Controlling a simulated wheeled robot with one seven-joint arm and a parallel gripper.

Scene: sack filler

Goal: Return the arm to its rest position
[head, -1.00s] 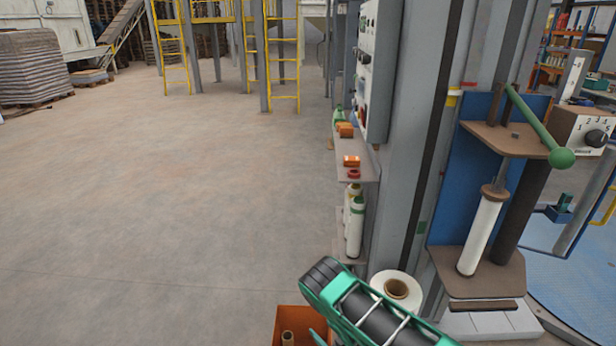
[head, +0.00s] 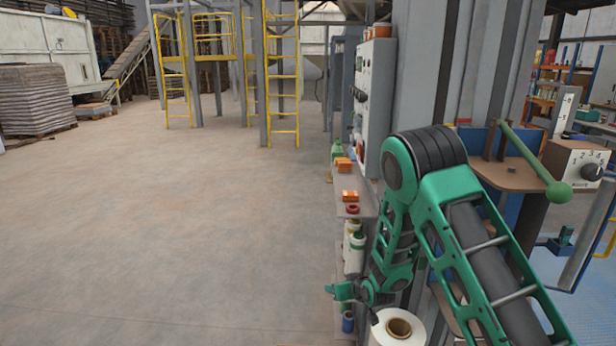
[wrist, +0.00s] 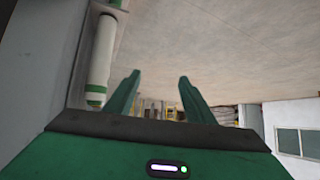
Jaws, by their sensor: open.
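My green arm rises at the right of the head view, bends at a high elbow and folds down. My gripper (head: 338,291) is at its lower end, pointing left, beside the lower part of the narrow shelf unit. In the wrist view my gripper (wrist: 154,92) shows two green fingers standing apart with nothing between them. A white bottle with green bands (wrist: 102,55) is left of the fingers, apart from them.
A white film roll (head: 398,328) stands below my arm. A green-handled lever (head: 535,160) is at the right. The floor (head: 160,220) at left is clear.

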